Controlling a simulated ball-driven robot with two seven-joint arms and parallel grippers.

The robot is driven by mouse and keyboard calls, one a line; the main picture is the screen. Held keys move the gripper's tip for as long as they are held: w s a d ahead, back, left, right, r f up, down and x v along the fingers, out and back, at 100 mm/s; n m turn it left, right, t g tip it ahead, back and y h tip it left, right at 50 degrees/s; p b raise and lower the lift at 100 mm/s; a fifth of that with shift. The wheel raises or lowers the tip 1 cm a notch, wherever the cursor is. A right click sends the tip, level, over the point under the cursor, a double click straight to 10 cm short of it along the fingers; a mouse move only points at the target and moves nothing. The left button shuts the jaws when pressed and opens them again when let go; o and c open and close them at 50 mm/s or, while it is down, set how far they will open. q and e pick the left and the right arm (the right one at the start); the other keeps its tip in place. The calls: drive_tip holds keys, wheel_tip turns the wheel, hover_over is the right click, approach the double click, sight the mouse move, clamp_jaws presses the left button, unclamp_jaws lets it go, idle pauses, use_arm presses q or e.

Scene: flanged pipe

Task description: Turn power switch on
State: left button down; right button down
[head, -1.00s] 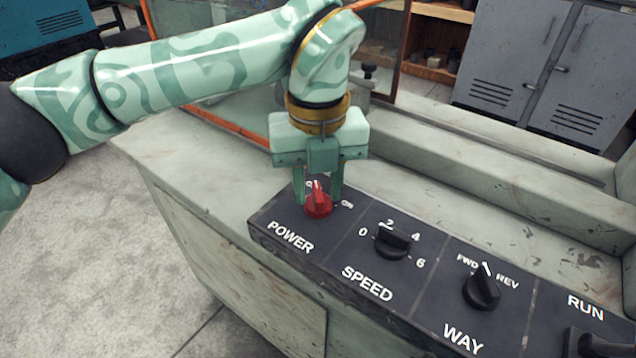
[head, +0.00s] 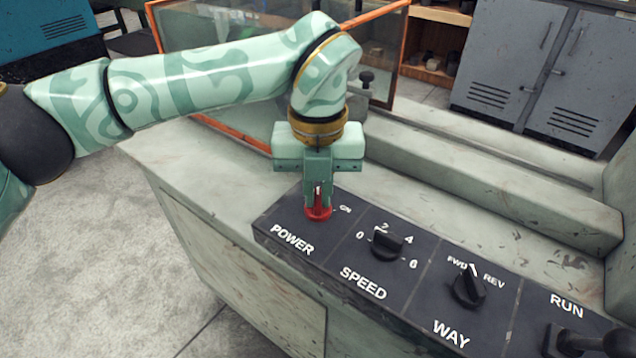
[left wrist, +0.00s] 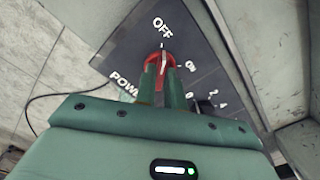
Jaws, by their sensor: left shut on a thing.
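The red power switch (head: 318,212) is a round knob on the black control panel (head: 283,219), above the word POWER. My left gripper (head: 318,203) comes down on it from above and is shut on its raised grip. In the left wrist view the red knob (left wrist: 160,58) sits between the two green fingers (left wrist: 162,80). Its white pointer line is turned toward OFF there. In the head view the fingers hide the OFF mark, and the ON mark shows to the right of the knob. My right gripper is in neither view.
On the same panel are the black SPEED knob (head: 387,245), the black WAY knob (head: 468,289) and a RUN lever (head: 590,342). An orange-framed clear guard (head: 300,50) stands behind my left arm. Grey cabinets (head: 530,70) stand at the back.

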use_arm(q)
drive_tip(key=m+p, duration=0.1)
drive_tip(key=p, duration=0.1)
drive_tip(key=m+p, duration=0.2)
drive_tip(key=shift+r+m, duration=0.3)
drive_tip(key=shift+r, duration=0.1)
drive_tip(key=m+p, duration=0.2)
drive_tip(key=m, duration=0.1)
drive_tip(key=shift+f+m+p, duration=0.15)
drive_tip(key=shift+m+p, duration=0.15)
drive_tip(key=m+p, duration=0.2)
drive_tip(key=m, duration=0.2)
drive_tip(key=shift+f+m, duration=0.1)
drive_tip(key=shift+m, duration=0.2)
drive_tip(key=m+p, duration=0.1)
drive_tip(key=m, duration=0.3)
drive_tip(key=shift+f, duration=0.1)
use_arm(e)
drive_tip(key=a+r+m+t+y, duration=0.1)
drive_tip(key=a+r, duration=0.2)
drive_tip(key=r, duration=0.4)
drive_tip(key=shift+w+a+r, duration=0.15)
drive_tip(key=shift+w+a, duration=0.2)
use_arm(q)
drive_tip(key=shift+m, duration=0.3)
drive_tip(key=c, duration=1.5)
unclamp_jaws()
